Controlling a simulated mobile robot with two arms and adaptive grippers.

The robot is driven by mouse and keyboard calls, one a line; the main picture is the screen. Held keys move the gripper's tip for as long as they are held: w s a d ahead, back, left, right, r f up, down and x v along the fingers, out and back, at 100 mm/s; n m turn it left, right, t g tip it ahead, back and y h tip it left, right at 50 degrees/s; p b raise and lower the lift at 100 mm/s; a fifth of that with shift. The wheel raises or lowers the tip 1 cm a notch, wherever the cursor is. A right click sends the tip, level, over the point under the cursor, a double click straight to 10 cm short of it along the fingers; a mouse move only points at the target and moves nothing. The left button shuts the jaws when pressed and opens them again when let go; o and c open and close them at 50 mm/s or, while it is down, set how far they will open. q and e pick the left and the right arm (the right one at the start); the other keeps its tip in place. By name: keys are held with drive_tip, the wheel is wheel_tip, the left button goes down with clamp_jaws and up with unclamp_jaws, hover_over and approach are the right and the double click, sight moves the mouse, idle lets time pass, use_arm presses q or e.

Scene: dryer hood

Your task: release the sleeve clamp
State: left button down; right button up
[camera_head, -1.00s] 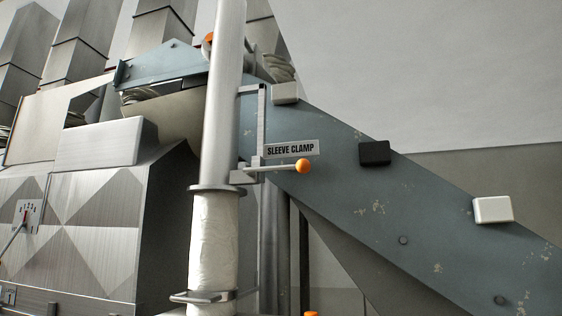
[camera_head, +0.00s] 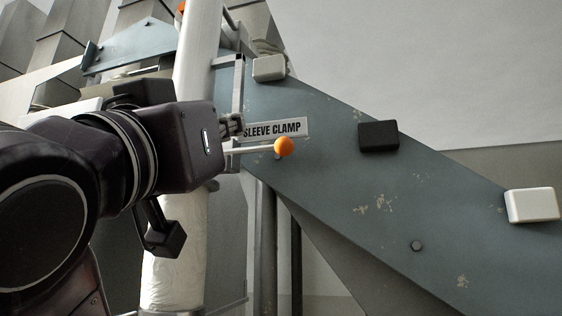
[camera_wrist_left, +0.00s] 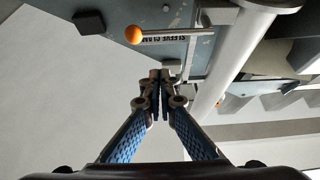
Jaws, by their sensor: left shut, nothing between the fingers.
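The sleeve clamp lever is a thin metal rod with an orange ball knob (camera_head: 284,146), just below the SLEEVE CLAMP label (camera_head: 275,129). The knob and rod also show in the left wrist view (camera_wrist_left: 134,34). My left gripper (camera_head: 234,126) reaches in from the left, its tip close to the lever and the left end of the label. In the left wrist view its two fingers (camera_wrist_left: 160,78) meet at the tips, empty, with the rod beyond them. My left arm hides part of the white sleeve (camera_head: 178,262) and pipe. My right gripper is not in view.
A blue-grey sloping panel (camera_head: 330,190) carries a black block (camera_head: 378,136) and pale blocks (camera_head: 531,205). A vertical pipe (camera_head: 200,60) and a metal bracket (camera_head: 238,95) stand close to my gripper. The right foreground is clear.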

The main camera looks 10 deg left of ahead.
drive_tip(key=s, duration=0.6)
use_arm(q)
drive_tip(key=s+r+p+x, duration=0.1)
drive_tip(key=p+x, duration=0.6)
drive_tip(key=x, duration=0.2)
drive_tip(key=f, duration=0.1)
drive_tip(key=w+f, duration=0.1)
drive_tip(key=f+p, duration=0.1)
drive_tip(key=f, duration=0.1)
drive_tip(key=shift+w+f, duration=0.1)
drive_tip(key=shift+w, duration=0.15)
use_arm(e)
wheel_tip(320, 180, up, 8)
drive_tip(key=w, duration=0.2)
use_arm(q)
drive_tip(key=shift+f, duration=0.1)
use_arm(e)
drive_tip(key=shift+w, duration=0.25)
